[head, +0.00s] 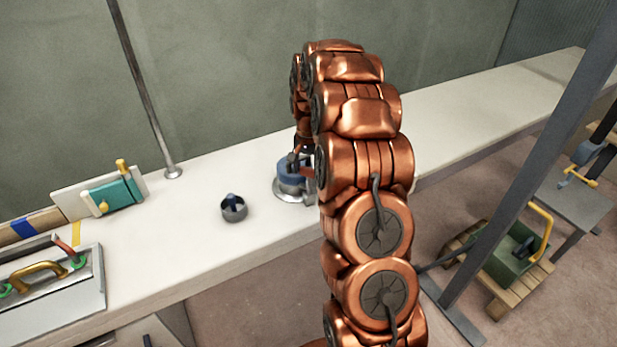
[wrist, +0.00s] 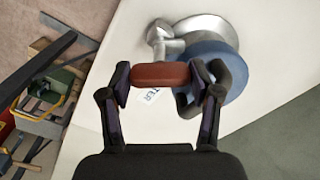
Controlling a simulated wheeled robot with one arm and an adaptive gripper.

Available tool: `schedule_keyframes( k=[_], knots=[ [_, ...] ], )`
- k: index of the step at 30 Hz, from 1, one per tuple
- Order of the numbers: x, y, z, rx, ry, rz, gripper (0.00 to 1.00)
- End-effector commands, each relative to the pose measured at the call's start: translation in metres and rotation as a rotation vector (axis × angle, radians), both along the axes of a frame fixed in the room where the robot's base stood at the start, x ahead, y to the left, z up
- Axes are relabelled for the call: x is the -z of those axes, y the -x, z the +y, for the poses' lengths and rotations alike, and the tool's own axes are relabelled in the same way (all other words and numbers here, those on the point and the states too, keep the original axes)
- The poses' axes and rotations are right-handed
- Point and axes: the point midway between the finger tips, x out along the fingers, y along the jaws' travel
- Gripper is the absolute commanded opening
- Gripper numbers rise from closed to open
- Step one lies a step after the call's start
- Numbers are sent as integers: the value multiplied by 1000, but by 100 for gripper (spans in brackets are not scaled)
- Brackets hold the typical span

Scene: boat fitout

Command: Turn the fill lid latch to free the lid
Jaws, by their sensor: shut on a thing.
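The fill fitting stands on the white counter. Its blue lid (head: 290,178) sits on a silver metal base (head: 288,197), partly hidden behind my arm in the head view. In the wrist view the blue lid (wrist: 212,64) is at the upper right, with the silver metal (wrist: 205,27) beyond it. A red-brown latch handle (wrist: 166,74) lies across between the fingers of my gripper (wrist: 166,84), which is shut on it. A dark loop (wrist: 236,70) shows beside the lid. The latch is hidden in the head view.
A small dark round cup (head: 233,209) stands left of the fitting on the counter (head: 200,250). A teal box (head: 112,196) and a metal hatch plate (head: 85,290) are farther left. A grey post (head: 530,150) and a green crate (head: 505,265) are at right.

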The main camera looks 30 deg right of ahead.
Motion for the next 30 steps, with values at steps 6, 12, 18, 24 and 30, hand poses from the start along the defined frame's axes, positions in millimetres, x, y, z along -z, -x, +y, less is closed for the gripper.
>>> schedule_keyframes(
  k=[6,12,18,24,30],
  knots=[
    [4,-1,0,-206,1,-2,28],
    [3,-1,0,-395,0,-2,28],
    [3,0,1,-575,-1,1,28],
    [2,0,1,-720,-1,0,28],
    [1,-1,1,-820,-1,-2,28]
  ],
)
